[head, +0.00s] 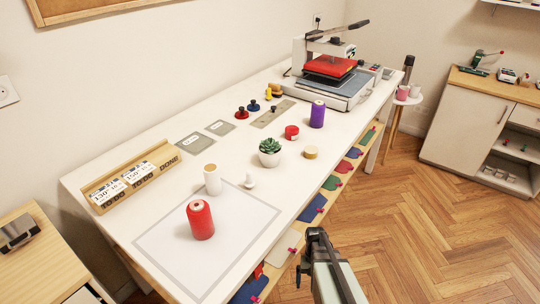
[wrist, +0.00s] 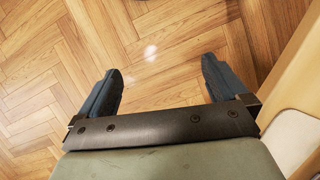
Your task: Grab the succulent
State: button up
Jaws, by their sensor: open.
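The succulent (head: 270,147) is a green rosette plant in a small white pot (head: 269,159). It stands upright on the white table (head: 330,175), near the middle of the head view. My gripper (head: 314,232) is at the lower middle of the head view, in front of the table's near edge and apart from the plant. In the wrist view my gripper (wrist: 160,82) has its two dark fingers wide apart with only wooden floor between them. The succulent is not in the wrist view.
Near the plant stand a red tape roll (head: 291,132), a tan roll (head: 311,152), a purple spool (head: 317,114) and a small white object (head: 250,181). A white spool (head: 212,179) and red spool (head: 201,220) stand left. A heat press (head: 330,75) fills the far end.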

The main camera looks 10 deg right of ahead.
jog(key=w+d+r+m+t, duration=0.3)
jog(key=w+d+r, duration=1.45)
jog(key=r, duration=0.25)
jog(key=w+d+r+m, duration=0.1)
jog(key=w+d+r, duration=0.1)
jog(key=d+r, duration=0.35)
jog(key=w+d+r, duration=0.3)
jog(key=r, duration=0.6)
notch_tip(320, 180, up, 22)
jog(key=n+t, duration=0.2)
jog(key=n, duration=2.2)
send_over(272, 139)
jog(key=shift+w+d+r+h, duration=0.1)
jog(key=shift+d+r+h, duration=0.05)
jog(key=shift+h, duration=0.25)
jog(key=shift+a, duration=0.2)
notch_tip(272, 139, down, 8)
jog(key=shift+f, duration=0.1)
jog(key=shift+w+a+f, duration=0.1)
jog(key=shift+w+f, duration=0.05)
jog(key=shift+f, duration=1.25)
jog(key=shift+w+a+f, duration=0.1)
jog(key=shift+f, duration=1.25)
